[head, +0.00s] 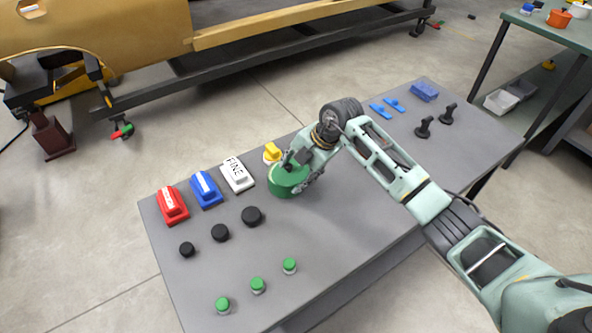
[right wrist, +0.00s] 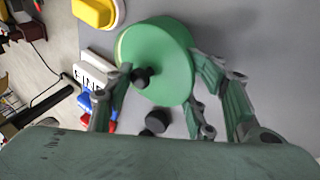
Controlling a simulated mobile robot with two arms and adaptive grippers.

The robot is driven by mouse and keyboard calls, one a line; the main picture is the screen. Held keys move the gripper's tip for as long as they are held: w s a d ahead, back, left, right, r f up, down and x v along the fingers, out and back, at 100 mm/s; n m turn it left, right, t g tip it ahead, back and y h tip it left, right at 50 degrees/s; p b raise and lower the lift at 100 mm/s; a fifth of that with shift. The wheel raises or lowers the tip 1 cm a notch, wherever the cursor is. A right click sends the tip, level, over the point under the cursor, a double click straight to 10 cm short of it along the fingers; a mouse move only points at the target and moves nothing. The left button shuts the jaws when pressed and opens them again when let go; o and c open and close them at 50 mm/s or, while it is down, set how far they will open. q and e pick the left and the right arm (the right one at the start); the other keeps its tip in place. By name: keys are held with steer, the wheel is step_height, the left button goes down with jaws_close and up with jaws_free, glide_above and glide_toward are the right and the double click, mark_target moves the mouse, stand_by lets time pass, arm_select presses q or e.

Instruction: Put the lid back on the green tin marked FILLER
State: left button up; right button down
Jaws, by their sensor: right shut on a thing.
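A round green piece (head: 287,186) is at the middle of the table, at the end of the row of coloured boxes. In the right wrist view its green top (right wrist: 172,62) shows a small black knob, so it looks like the lid. My right gripper (head: 297,172) is shut around its rim, with one finger on each side. A pale strip shows at its left edge. The tin under it cannot be told apart from the lid, and no FILLER marking is readable. My left gripper is not in view.
Red (head: 172,204), blue (head: 206,189) and white (head: 237,174) boxes stand left of the green piece; a yellow-topped one (head: 272,153) is just behind. Black round pieces (head: 220,232) and green-capped pieces (head: 258,285) stand in front. The right front tabletop is clear.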

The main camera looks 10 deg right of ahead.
steer(key=shift+w+a+f+b, duration=0.2)
steer(key=shift+a+f+b, duration=0.15)
steer(key=shift+a+f, duration=0.25)
stand_by(0.3)
stand_by(0.4)
steer(key=c, duration=1.1)
jaws_free()
steer(key=shift+o, duration=0.9)
steer(key=shift+w, duration=0.2)
steer(key=shift+o, duration=1)
steer(key=shift+w, duration=0.1)
steer(key=shift+o, duration=0.4)
steer(key=shift+r, duration=0.2)
steer(key=shift+o, duration=0.5)
